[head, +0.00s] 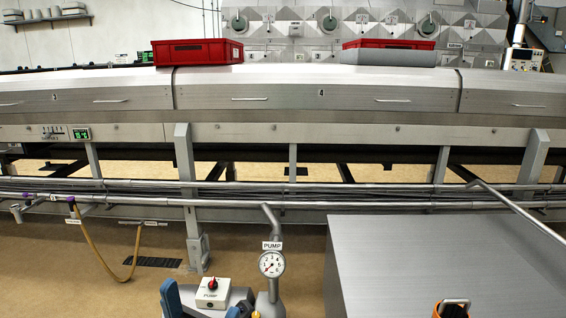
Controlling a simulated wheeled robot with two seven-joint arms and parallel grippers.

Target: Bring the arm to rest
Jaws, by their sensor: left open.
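My left gripper (207,302) is at the bottom edge, left of centre, partly cut off. Its blue and dark parts stand apart, open, with no held object visible. It appears in front of the white PUMP switch box (212,292) with a red and black knob; I cannot tell whether they touch. The long metal dryer hood (320,88) lies well beyond it, its numbered sections looking closed.
A PUMP gauge (272,264) on a grey pipe stands right of my left gripper. Red crates (197,51) sit on the hood. A yellow hose (90,250) hangs at left.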

